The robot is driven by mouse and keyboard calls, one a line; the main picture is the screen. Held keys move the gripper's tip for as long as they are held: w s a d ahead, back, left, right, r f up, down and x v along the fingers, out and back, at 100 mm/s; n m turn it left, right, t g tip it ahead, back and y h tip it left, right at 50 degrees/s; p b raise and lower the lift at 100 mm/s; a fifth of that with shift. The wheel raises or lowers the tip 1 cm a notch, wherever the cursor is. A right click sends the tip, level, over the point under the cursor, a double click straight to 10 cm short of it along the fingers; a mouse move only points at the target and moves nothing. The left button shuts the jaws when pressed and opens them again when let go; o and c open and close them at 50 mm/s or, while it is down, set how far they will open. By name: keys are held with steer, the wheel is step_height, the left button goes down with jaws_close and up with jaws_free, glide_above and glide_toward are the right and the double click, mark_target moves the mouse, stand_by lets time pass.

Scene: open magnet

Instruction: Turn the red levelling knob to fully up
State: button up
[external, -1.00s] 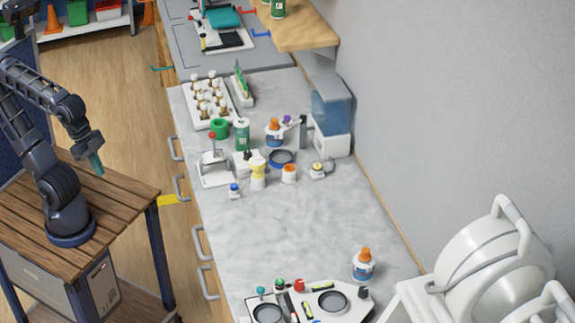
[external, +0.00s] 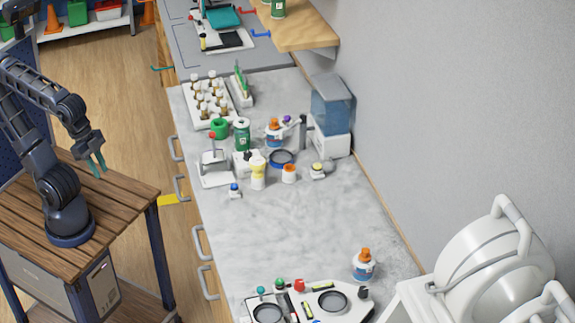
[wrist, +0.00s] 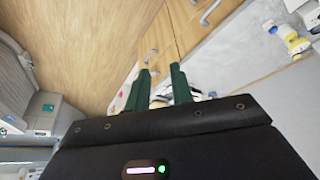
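A red knob (external: 299,285) sits near the back edge of a white panel (external: 345,312) at the bottom of the external view, between a green knob (external: 280,284) and a black one (external: 363,292). I cannot read its setting or tell for certain that it is the levelling knob. My gripper (external: 97,170) is over the wooden table at the left, far from the panel. Its two green fingers are apart and empty, and they also show in the wrist view (wrist: 162,82).
An orange-capped bottle (external: 364,266) stands just behind the panel. A red-topped white device (external: 214,168), several bottles and a vial rack (external: 209,103) crowd the counter's far half. The counter's middle (external: 290,225) is clear. A floor gap separates my wooden table (external: 105,200) from the counter.

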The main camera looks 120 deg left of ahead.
steer(key=o, duration=0.5)
steer(key=shift+m+g, duration=0.3)
steer(key=shift+m, duration=0.6)
steer(key=w+r, duration=0.1)
steer(key=w, duration=0.1)
steer(key=w+r, duration=0.1)
steer(key=w, duration=0.1)
steer(key=w+r, duration=0.2)
steer(key=w, duration=0.1)
steer(key=shift+w+a+r, duration=0.1)
steer(key=shift+a, duration=0.1)
steer(key=shift+c, duration=0.2)
steer(key=w+r+m, duration=0.2)
steer(key=w+r, duration=0.1)
steer(key=w, duration=0.7)
steer(key=m+g, duration=0.4)
steer(key=m, duration=0.8)
glide_above(300, 282)
step_height(300, 282, down, 20)
step_height(300, 282, down, 10)
steer(key=shift+s+f, duration=0.1)
steer(key=shift+f, duration=0.1)
steer(key=c, duration=1)
